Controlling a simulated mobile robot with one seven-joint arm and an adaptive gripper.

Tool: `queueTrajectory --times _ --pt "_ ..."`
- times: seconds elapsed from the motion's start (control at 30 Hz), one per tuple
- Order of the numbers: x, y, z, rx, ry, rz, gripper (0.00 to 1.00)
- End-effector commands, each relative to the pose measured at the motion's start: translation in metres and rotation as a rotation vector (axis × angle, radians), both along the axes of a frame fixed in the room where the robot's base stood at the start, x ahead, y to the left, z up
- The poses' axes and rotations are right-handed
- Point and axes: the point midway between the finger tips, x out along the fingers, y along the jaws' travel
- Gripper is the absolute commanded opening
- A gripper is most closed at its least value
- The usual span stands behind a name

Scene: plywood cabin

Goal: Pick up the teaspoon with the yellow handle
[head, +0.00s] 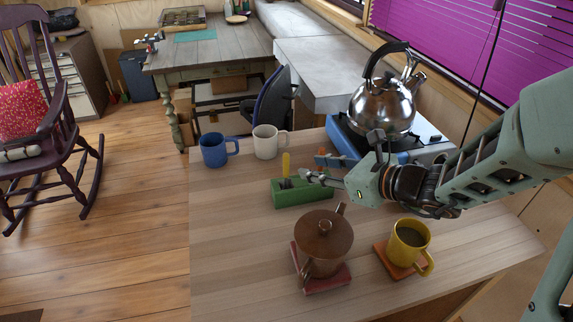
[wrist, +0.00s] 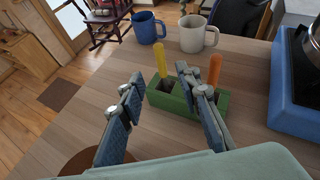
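The teaspoon's yellow handle (head: 286,164) stands upright in the left part of a green holder (head: 303,197) on the wooden counter. The handle (wrist: 161,60) also shows in the wrist view, beyond and between my fingertips; the spoon's lower end is hidden in the holder (wrist: 180,112). An orange handle (wrist: 214,70) stands at the holder's right end. My gripper (head: 308,178) hovers over or close to the holder, coming from the right. In the wrist view my gripper (wrist: 158,76) is open, with nothing between its fingers.
A blue mug (head: 214,150) and a white mug (head: 267,142) stand behind the holder. A kettle (head: 383,105) sits on a blue stove (head: 345,143). A brown pot (head: 323,240) and a yellow mug (head: 408,245) stand in front.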

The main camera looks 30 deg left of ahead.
Motion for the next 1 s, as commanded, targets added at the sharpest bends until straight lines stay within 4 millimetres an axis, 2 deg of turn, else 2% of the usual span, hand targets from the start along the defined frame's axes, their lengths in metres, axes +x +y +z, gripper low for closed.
queueTrajectory --times 0.17,0.5,0.77,1.0 --pt "-0.004 0.000 0.003 0.060 0.078 -0.037 0.31" --pt "0.010 0.041 -0.015 0.063 0.083 -0.036 0.31" --pt "0.016 0.055 -0.021 0.060 0.082 -0.036 0.31" --pt "0.028 0.081 -0.031 0.061 0.081 -0.035 0.31"
